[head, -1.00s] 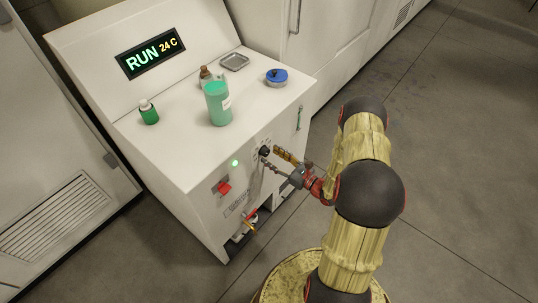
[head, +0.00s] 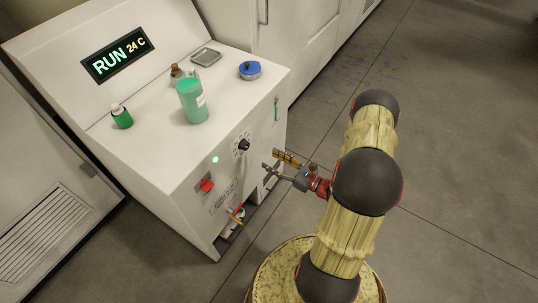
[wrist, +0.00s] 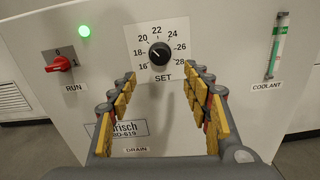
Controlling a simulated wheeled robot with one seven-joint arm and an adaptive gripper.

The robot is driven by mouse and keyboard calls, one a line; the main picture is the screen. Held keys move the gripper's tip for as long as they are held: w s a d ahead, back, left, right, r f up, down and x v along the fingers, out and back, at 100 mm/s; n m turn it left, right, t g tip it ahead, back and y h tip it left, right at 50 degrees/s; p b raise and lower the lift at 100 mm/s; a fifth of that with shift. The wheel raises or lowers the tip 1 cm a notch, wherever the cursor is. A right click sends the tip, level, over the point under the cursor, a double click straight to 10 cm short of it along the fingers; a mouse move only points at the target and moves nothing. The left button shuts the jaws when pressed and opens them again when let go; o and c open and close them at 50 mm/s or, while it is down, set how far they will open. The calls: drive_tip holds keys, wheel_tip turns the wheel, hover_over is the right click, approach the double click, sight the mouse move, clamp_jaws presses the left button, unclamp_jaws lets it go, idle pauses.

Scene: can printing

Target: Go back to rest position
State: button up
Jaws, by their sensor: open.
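My gripper (head: 276,163) is open and empty in front of the white machine (head: 190,215), below and right of its black dial. In the wrist view, the fingers (wrist: 165,105) stand apart on either side of the picture, with the black SET dial (wrist: 159,54) beyond and between them, apart from them. The dial's scale runs from 16 to 28. A green light (wrist: 84,31) is lit above the red RUN switch (wrist: 60,65).
On the machine's top stand a teal cup (head: 192,101), a green bottle (head: 121,116), a brown bottle (head: 178,75), a grey tray (head: 206,56) and a blue-topped tin (head: 250,70). A drain valve (head: 237,214) juts out low in front.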

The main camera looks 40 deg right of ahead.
drive_tip(key=s+a+f+n+g+y, duration=0.25)
drive_tip(key=s+a+g+y, duration=0.2)
drive_tip(key=a, duration=0.35)
drive_tip(key=s+a+r+n+g, duration=0.6)
drive_tip(key=s+r+n+g, duration=0.3)
drive_tip(key=n+g, duration=0.3)
drive_tip(key=s+d+r+n+h, duration=0.1)
drive_tip(key=s+r+n+h, duration=0.1)
drive_tip(key=r+n+h, duration=0.4)
drive_tip(key=s+d+r+n+h, duration=0.1)
drive_tip(key=s+r+n+h, duration=0.15)
drive_tip(key=r+n, duration=0.55)
drive_tip(key=a+r+n+t+h, duration=0.1)
drive_tip(key=a+r, duration=0.3)
drive_tip(key=r, duration=0.4)
drive_tip(key=w+a+r+n+t+h, duration=0.1)
drive_tip(key=a+r+n+t, duration=0.2)
drive_tip(key=r, duration=0.4)
drive_tip(key=shift+a+r+t, duration=0.35)
drive_tip(key=shift+a+t, duration=0.2)
drive_tip(key=shift+a, duration=0.15)
